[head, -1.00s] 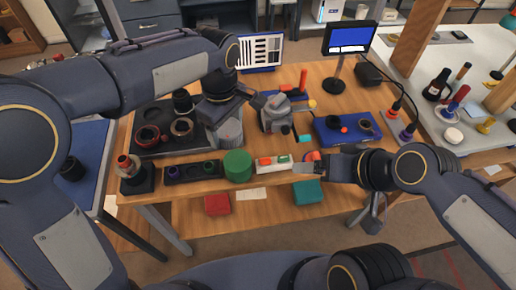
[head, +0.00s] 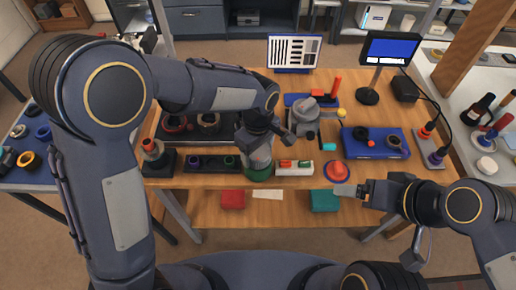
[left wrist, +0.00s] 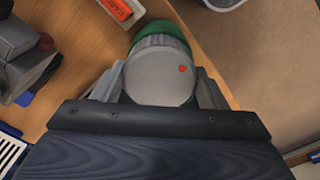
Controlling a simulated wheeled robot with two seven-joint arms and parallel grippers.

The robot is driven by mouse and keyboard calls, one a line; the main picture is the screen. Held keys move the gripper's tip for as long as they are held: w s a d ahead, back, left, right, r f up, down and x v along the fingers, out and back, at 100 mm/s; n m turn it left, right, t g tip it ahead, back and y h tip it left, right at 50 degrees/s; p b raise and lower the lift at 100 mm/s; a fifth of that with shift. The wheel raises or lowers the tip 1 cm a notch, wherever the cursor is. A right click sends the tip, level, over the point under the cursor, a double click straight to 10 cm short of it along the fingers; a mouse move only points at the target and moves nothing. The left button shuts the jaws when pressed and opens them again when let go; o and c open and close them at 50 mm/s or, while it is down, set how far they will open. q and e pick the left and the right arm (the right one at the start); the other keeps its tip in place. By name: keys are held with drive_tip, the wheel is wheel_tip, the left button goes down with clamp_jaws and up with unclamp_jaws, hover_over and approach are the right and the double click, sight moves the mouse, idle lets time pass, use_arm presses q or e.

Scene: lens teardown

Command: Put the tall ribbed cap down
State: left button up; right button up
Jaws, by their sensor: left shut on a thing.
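The tall ribbed cap (head: 259,159) is grey with fine ribs on its side. My left gripper (head: 258,148) is shut on it from above, at the front of the wooden table. In the left wrist view, the cap (left wrist: 160,80) sits between the fingers, its flat grey end with a red dot facing the camera. A green round piece (head: 259,174) shows just beneath the cap, and its edge also appears in the left wrist view (left wrist: 158,28). I cannot tell whether they touch. My right gripper (head: 350,193) is in front of the table; its finger gap is unclear.
A dark tray with coloured rings (head: 212,164) lies left of the green piece. A red dome (head: 336,170) stands farther right. A grey machine (head: 304,110) stands behind.

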sight(258, 151)
use_arm(q)
drive_tip(key=shift+f, duration=0.2)
drive_tip(key=o, duration=0.9)
drive_tip(key=shift+o, duration=0.2)
drive_tip(key=shift+r, duration=0.1)
wheel_tip(258, 151, up, 12)
drive_tip(key=shift+r, duration=0.15)
